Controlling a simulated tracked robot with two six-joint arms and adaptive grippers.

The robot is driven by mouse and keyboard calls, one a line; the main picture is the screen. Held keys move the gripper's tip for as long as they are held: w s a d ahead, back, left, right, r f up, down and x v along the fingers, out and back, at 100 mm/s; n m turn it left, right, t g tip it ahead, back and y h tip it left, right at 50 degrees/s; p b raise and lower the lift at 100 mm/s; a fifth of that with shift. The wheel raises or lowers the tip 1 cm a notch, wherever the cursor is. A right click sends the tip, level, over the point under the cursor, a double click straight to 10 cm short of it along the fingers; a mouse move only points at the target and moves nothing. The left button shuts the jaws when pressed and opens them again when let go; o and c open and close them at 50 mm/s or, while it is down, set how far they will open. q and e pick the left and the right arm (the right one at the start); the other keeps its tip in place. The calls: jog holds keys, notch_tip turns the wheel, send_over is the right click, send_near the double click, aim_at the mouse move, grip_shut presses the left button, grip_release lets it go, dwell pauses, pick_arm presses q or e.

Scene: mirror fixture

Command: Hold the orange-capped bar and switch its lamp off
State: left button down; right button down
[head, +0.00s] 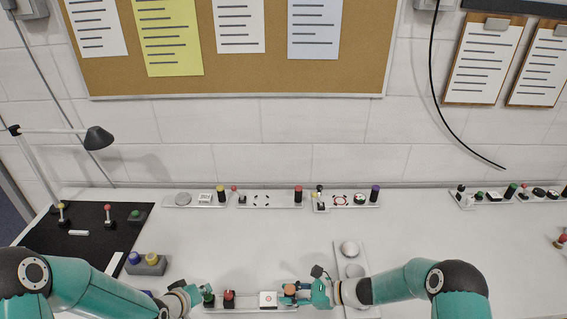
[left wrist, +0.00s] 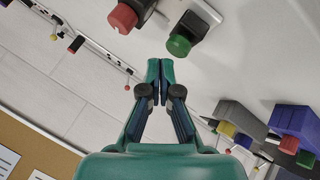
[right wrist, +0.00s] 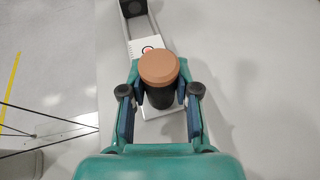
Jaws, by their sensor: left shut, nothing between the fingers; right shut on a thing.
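The orange-capped bar (right wrist: 158,67) has a dark cylindrical grip standing on a pale base strip (head: 247,309) at the front of the table. Its cap also shows in the head view (head: 289,289). My right gripper (head: 300,292) is shut around the dark grip, one finger on each side in the right wrist view (right wrist: 160,88). Beside it on the strip is a white square plate (head: 268,299) with a ringed reddish spot; I cannot tell whether it is lit. My left gripper (head: 198,291) is shut and empty, close to a green-capped post (left wrist: 178,45) and a red-capped one (left wrist: 123,17).
A grey block (head: 146,265) with blue and yellow knobs stands left of my left gripper. A black mat (head: 75,240) with small levers lies farther left. A pale strip with round discs (head: 350,250) lies behind my right gripper. Several similar strips line the wall.

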aim_at(206, 298)
pick_arm(q)
jog(key=shift+f, duration=0.8)
dwell(0.9)
jog(key=shift+s+f, duration=0.15)
jog(key=shift+f, duration=0.1)
pick_arm(e)
jog(key=shift+r, duration=0.1)
pick_arm(q)
jog(key=shift+f, duration=0.1)
jog(key=shift+s+d+r, duration=0.1)
jog(key=shift+d+r, duration=0.05)
jog(key=shift+r, duration=0.05)
dwell(0.3)
jog(key=shift+r, duration=3.2)
